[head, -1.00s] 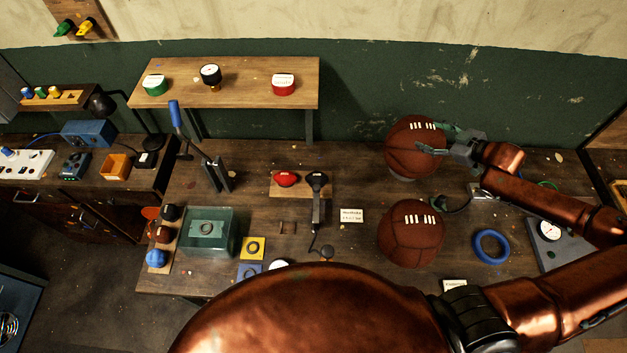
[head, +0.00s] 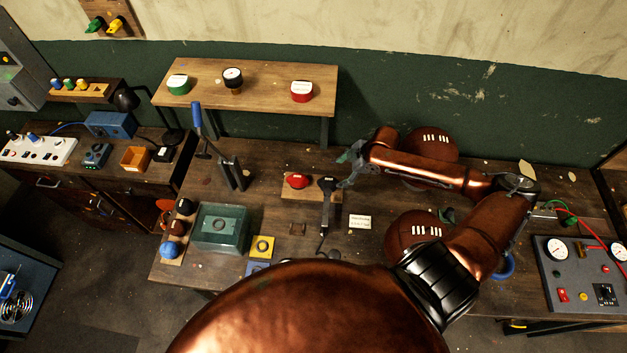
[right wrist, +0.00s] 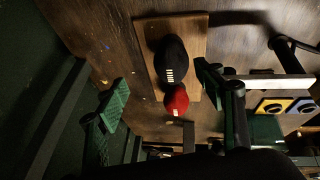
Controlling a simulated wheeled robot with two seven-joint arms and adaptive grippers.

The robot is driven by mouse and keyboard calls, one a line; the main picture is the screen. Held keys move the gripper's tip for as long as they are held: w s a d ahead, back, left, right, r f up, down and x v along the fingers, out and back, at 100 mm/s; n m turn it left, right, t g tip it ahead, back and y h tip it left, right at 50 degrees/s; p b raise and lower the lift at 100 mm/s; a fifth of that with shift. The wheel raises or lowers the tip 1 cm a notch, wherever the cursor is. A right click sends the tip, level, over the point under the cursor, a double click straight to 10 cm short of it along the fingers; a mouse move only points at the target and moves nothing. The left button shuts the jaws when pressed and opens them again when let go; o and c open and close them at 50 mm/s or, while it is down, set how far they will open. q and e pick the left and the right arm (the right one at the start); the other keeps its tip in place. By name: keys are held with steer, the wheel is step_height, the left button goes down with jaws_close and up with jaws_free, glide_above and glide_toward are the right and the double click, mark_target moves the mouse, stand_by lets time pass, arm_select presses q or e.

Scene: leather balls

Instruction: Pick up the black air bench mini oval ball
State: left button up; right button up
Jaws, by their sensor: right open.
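The black mini oval ball (head: 327,184) lies beside a small red ball (head: 297,181) on a wooden board in the middle of the bench. In the right wrist view the black ball (right wrist: 171,58) shows white laces, with the red ball (right wrist: 176,100) close by it. My right gripper (head: 345,170) is just right of and behind the board. Its two green-padded fingers (right wrist: 160,95) are apart and empty, with both balls seen beyond the gap. My left gripper is not in view.
Two large brown balls (head: 437,142) (head: 408,234) are partly hidden by my right arm. A lever stand (head: 232,176) and a clear green box (head: 220,243) stand to the left. A raised shelf (head: 262,82) is behind. A gauge panel (head: 583,283) is at right.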

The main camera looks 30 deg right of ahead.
mark_target(332, 180)
steer(key=f, duration=0.1)
steer(key=a, duration=0.1)
steer(key=f, duration=0.1)
steer(key=shift+w+a+f, duration=0.15)
steer(key=shift+a+f, duration=0.1)
steer(key=shift+f, duration=0.1)
steer(key=x, duration=0.2)
steer(key=p+x, duration=0.1)
steer(key=x, duration=0.1)
steer(key=shift+a, duration=0.35)
steer(key=shift+w+f, duration=0.2)
steer(key=shift+f, duration=0.4)
steer(key=shift+c, duration=0.4)
steer(key=c, duration=1.2)
steer(key=shift+r, duration=0.1)
